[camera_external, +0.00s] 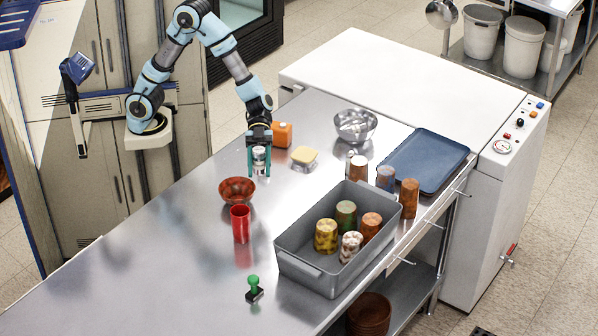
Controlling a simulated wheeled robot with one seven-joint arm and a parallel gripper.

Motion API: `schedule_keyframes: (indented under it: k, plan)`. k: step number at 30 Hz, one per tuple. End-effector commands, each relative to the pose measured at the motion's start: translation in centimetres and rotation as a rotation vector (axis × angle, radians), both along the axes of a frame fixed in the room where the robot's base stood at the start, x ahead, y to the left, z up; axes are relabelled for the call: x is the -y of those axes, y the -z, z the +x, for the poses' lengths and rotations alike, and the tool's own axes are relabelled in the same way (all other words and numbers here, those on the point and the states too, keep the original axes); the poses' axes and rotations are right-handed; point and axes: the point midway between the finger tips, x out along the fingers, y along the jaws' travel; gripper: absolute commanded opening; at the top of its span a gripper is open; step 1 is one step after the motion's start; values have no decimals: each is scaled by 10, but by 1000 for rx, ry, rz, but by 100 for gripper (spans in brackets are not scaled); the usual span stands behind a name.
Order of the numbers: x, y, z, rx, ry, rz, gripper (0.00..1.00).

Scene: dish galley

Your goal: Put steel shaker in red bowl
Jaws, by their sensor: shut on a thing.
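My gripper (259,163) points down over the steel table and is shut on the steel shaker (260,154), a small pale, silvery cylinder held upright between the teal fingers. The fingers cover its sides. I cannot tell whether its base touches the table or hangs just above it. The red bowl (237,189), a dark red speckled open bowl, stands on the table just in front of and left of my gripper.
A red cup (240,224) stands before the bowl. An orange block (282,134) and yellow-lidded box (304,155) are beside my gripper. A grey bin (310,274) of cups, a steel bowl (355,125), a blue tray (422,160) and a green-handled stamp (254,288) are around. The left table is clear.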

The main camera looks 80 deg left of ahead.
Motion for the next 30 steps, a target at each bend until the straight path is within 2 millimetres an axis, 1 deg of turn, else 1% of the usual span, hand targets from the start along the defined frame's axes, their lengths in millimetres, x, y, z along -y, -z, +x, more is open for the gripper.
schedule_keyframes:
  k: [1,3,6,9,12,14,15,19,26,30]
  plan:
    - [-3,-1,-21,2,85,0,0]
    - [-11,-1,-49,1,197,0,0]
    - [-23,-1,-77,1,320,0,0]
    - [-32,0,-95,0,397,0,0]
    - [-38,5,-103,-1,435,0,0]
    - [-39,14,-105,-4,443,0,0]
    - [-39,21,-105,-5,445,0,0]
    - [-39,44,-105,-5,445,0,0]
    - [-39,67,-105,-2,444,-1,0]
    - [-39,87,-105,-3,443,-1,0]
